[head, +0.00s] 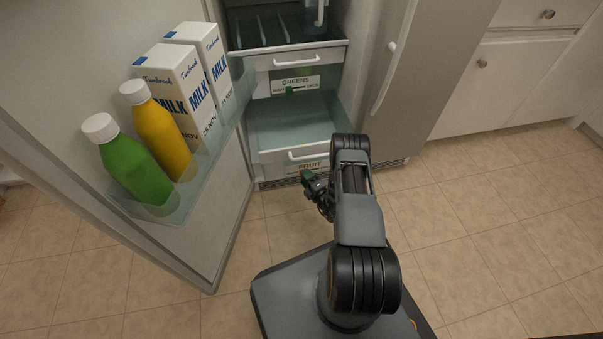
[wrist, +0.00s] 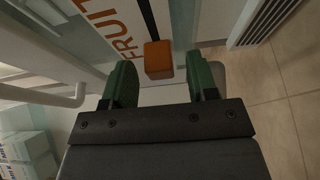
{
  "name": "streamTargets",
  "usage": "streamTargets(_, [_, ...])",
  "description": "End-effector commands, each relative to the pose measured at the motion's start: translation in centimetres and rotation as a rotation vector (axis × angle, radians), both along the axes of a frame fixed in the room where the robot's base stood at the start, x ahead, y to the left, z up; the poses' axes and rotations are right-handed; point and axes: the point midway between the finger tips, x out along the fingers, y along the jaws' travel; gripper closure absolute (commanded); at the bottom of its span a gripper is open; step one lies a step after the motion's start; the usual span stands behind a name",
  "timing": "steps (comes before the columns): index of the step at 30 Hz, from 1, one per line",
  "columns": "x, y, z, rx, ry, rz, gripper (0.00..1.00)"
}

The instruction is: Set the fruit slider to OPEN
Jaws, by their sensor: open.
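In the wrist view the fruit slider is an orange block-shaped knob (wrist: 158,60) at the lower end of a dark slot. It stands beside a label reading FRUIT in orange letters (wrist: 125,45). My gripper (wrist: 160,75) is open, one green finger on each side of the knob, with gaps showing. In the head view my gripper (head: 313,184) is just in front of the FRUIT label (head: 308,167), below the fruit drawer's handle (head: 308,154); the knob is hidden there. No OPEN marking is legible.
The fridge door (head: 215,235) stands open at left, bearing milk cartons (head: 175,90), a green bottle (head: 130,165) and a yellow bottle (head: 158,130). A GREENS drawer label with a green slider (head: 289,90) is above. A white handle (wrist: 65,95) lies left in the wrist view. Floor at right is clear.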

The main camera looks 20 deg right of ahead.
Motion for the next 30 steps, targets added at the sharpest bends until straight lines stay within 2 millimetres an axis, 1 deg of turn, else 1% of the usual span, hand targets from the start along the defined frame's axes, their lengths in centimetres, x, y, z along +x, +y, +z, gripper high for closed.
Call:
streamTargets(6, [0.41, 0.12, 0.01, -0.001, 0.0, -0.001, 0.47])
streamTargets(14, [0.43, 0.11, 0.02, -0.001, 0.0, -0.001, 0.47])
streamTargets(17, [0.41, 0.06, 0.02, -0.001, 0.0, -0.003, 0.54])
streamTargets(30, [0.39, 0.07, 0.01, 0.0, 0.0, -0.003, 0.97])
